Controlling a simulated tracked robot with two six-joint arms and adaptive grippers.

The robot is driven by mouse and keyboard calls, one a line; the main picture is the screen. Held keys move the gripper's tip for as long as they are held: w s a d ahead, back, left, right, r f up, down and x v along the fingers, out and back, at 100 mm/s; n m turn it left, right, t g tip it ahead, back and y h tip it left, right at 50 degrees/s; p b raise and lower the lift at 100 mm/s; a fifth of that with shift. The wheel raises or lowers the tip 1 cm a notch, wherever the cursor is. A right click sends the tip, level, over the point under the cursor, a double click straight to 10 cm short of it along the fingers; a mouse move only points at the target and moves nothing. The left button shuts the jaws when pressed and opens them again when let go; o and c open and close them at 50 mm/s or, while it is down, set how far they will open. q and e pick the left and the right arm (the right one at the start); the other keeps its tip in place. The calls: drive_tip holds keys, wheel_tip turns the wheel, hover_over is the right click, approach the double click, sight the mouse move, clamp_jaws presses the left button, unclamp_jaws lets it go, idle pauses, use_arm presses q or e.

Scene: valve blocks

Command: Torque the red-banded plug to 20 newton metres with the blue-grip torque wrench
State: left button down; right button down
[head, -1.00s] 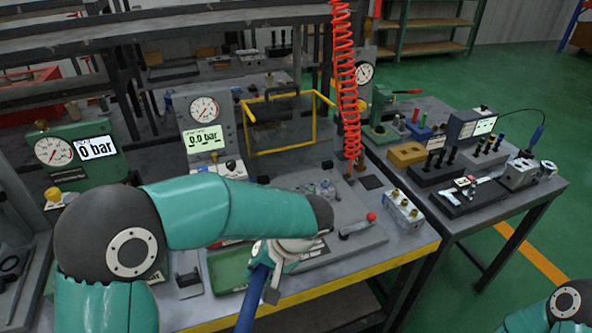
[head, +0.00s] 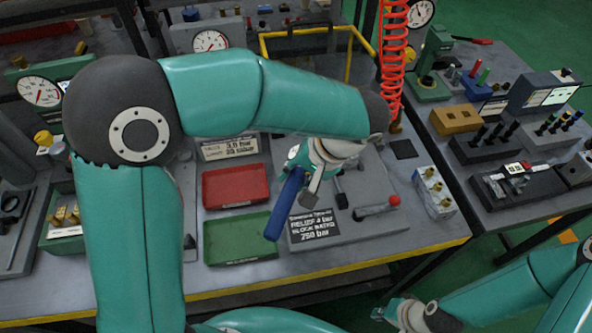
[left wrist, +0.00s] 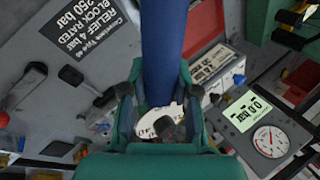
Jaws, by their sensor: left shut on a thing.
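My left gripper (head: 304,164) is shut on the blue-grip torque wrench (head: 287,207). The wrench's blue grip points toward the front of the bench in the head view. In the left wrist view the blue grip (left wrist: 163,45) runs up from between the fingers (left wrist: 158,112). The wrench's head is hidden by the gripper and arm. The wrench is above the fixture plate, near the black label (head: 314,229). My right gripper (head: 388,312) is low in the head view, off the front of the bench; its jaws are too small to read. I cannot make out a red-banded plug.
A red tray (head: 236,203) and a green tray (head: 238,258) lie left of the plate. A red-knobbed lever (head: 376,209) and a block with brass fittings (head: 446,207) are to the right. A red coiled hose (head: 394,60) hangs behind. A second bench (head: 487,214) stands at right.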

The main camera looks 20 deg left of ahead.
use_arm(q)
drive_tip(key=shift+a, duration=0.15)
drive_tip(key=shift+f+b, duration=2.3)
drive_tip(key=shift+f, duration=0.1)
drive_tip(key=shift+s, duration=0.1)
drive_tip(key=shift+f+b, duration=1.2)
drive_tip(key=shift+a+m+t+b, duration=0.45)
drive_tip(key=shift+a+m, duration=0.35)
drive_tip(key=shift+a, duration=0.4)
